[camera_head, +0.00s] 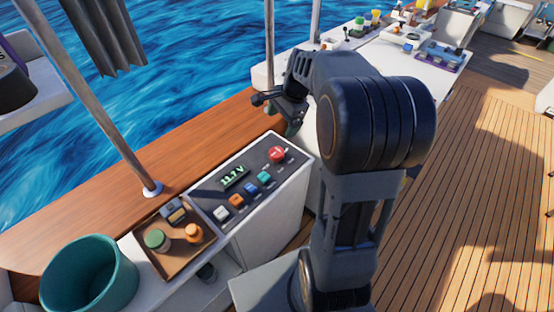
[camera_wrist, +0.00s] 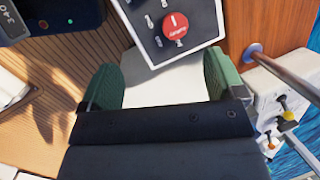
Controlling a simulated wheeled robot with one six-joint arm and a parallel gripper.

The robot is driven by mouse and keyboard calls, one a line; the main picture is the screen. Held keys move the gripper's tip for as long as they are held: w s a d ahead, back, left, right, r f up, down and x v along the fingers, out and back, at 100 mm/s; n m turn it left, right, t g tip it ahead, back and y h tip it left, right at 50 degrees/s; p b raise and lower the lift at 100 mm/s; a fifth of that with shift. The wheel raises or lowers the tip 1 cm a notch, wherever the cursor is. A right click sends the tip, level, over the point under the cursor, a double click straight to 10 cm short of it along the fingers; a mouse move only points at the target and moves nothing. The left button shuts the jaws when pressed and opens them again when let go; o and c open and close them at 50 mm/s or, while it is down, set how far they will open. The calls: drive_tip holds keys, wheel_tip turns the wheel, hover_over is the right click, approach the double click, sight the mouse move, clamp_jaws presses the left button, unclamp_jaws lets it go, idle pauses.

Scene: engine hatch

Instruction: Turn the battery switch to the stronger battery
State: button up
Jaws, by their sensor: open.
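The battery switch is a round red knob (camera_head: 277,154) with a white mark, at the far right end of a dark control panel (camera_head: 212,199). It also shows in the wrist view as a red knob (camera_wrist: 175,25) with small pale labels around it. A green-lit voltage display (camera_head: 233,176) on the panel seems to read 13.7 V; the first digits are hard to be sure of. My gripper (camera_wrist: 162,68) is open and empty, its green-padded fingers wide apart. It is apart from the knob, which lies beyond the fingertips in the wrist view. In the head view the gripper is partly hidden.
White, orange (camera_head: 236,201), blue (camera_head: 250,188) and teal buttons line the panel. A wooden tray (camera_head: 166,265) with small parts and a teal bucket (camera_head: 90,275) stand left of it. A metal post (camera_head: 110,130) rises behind. Wooden deck (camera_head: 450,200) lies open at right.

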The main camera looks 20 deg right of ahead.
sight(277, 151)
drive_tip(key=w+d+f+m+y+b, duration=0.1)
drive_tip(key=w+d+f+m, duration=0.2)
drive_tip(key=f, duration=0.2)
drive_tip(key=w+d+f+m+b, duration=0.2)
drive_tip(key=d+f+m, duration=0.1)
drive_tip(key=f+m, duration=0.1)
drive_tip(key=x, duration=1.3)
drive_tip(key=shift+a+f+b, duration=0.1)
drive_tip(key=shift+a+b, duration=0.1)
drive_tip(key=shift+b, duration=0.1)
drive_tip(key=shift+c, duration=0.5)
drive_tip(key=shift+y, duration=0.3)
drive_tip(key=c, duration=0.8)
drive_tip(key=shift+w, duration=0.1)
